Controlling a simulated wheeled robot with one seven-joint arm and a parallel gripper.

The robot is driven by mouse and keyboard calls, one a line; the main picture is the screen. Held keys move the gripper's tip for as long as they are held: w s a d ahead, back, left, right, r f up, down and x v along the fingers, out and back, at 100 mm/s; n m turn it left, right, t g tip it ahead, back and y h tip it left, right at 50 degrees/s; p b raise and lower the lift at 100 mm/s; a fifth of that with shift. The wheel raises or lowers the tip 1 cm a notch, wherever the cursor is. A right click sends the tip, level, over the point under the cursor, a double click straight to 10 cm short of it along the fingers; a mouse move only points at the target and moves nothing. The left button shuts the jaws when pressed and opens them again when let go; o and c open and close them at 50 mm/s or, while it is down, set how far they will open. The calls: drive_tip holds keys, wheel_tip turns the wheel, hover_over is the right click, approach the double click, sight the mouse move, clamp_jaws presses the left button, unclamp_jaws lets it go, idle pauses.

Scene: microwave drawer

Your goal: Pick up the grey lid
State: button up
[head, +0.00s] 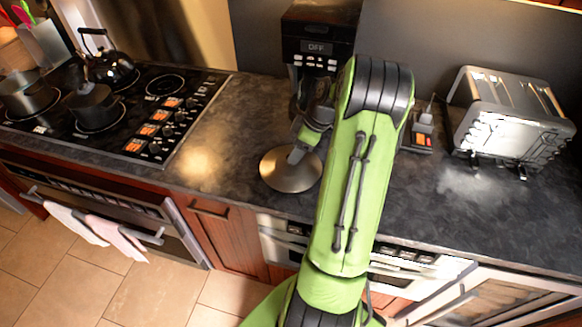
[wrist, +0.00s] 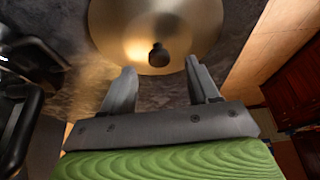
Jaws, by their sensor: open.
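The grey lid (head: 288,172) is a round, shiny metal disc lying on the dark countertop, near its front edge, below the coffee maker. Nothing is between the fingertips except the view of the knob just beyond. In the head view my gripper (head: 298,152) is over the lid and partly hidden by my arm.
A black coffee maker (head: 318,28) stands behind the lid. A stove (head: 150,100) with a kettle (head: 108,66) and pots is at the left. A silver toaster (head: 510,120) stands at the right. The counter (head: 215,150) left of the lid is clear.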

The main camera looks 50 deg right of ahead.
drive_tip(key=x, duration=0.3)
drive_tip(key=shift+w+f, duration=0.15)
drive_tip(key=shift+w, duration=0.05)
clamp_jaws()
